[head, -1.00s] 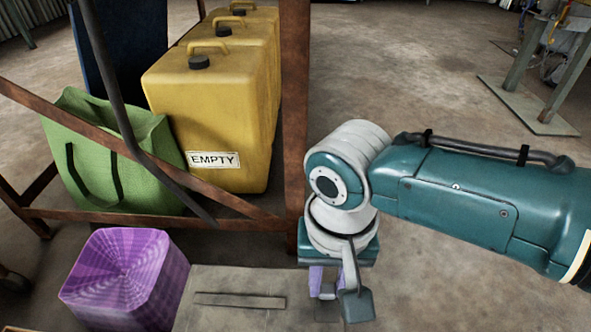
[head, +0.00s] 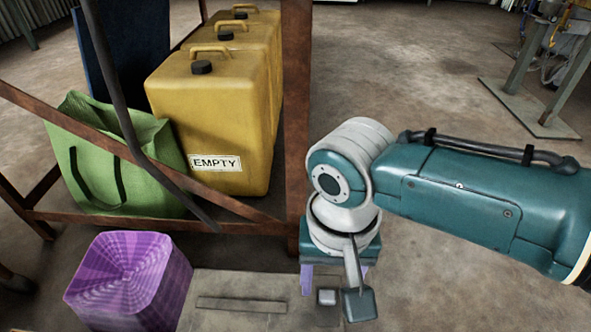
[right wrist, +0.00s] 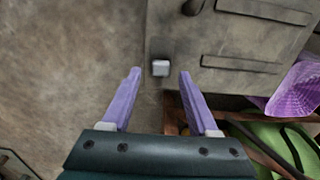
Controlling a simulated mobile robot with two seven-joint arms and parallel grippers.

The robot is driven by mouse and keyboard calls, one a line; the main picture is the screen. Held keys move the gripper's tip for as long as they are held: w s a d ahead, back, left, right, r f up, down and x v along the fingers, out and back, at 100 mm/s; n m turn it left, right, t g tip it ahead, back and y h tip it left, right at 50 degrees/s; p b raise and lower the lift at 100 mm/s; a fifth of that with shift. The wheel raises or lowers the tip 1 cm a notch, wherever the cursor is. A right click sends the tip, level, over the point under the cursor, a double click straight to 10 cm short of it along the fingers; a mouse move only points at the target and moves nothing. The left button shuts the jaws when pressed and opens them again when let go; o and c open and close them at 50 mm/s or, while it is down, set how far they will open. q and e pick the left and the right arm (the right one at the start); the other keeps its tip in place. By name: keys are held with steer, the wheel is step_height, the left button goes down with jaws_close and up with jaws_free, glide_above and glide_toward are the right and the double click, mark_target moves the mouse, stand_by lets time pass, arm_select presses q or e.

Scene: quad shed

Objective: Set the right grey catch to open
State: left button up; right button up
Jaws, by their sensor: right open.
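A small light-grey block, which looks like the grey catch (head: 327,297), sits at the right end of a flat grey-brown panel (head: 205,287). The right wrist view also shows the catch (right wrist: 161,68) near the panel's edge. My right gripper (head: 336,284) is above it, pointing down. Its lavender fingers are spread and empty. In the right wrist view the catch shows between the fingertips of the right gripper (right wrist: 160,74), with clear gaps on both sides. I cannot tell which setting the catch is in. My left gripper is out of view.
A purple ribbed tub (head: 128,275) stands left of the panel. Behind are a rusty frame (head: 296,130), yellow cans (head: 210,120) and a green bag (head: 150,155). A dark knob (right wrist: 192,6) and slats are on the panel.

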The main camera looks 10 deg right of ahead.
mark_target(328, 293)
step_height(328, 293, up, 9)
steer(key=p, duration=0.6)
steer(key=shift+f, duration=0.2)
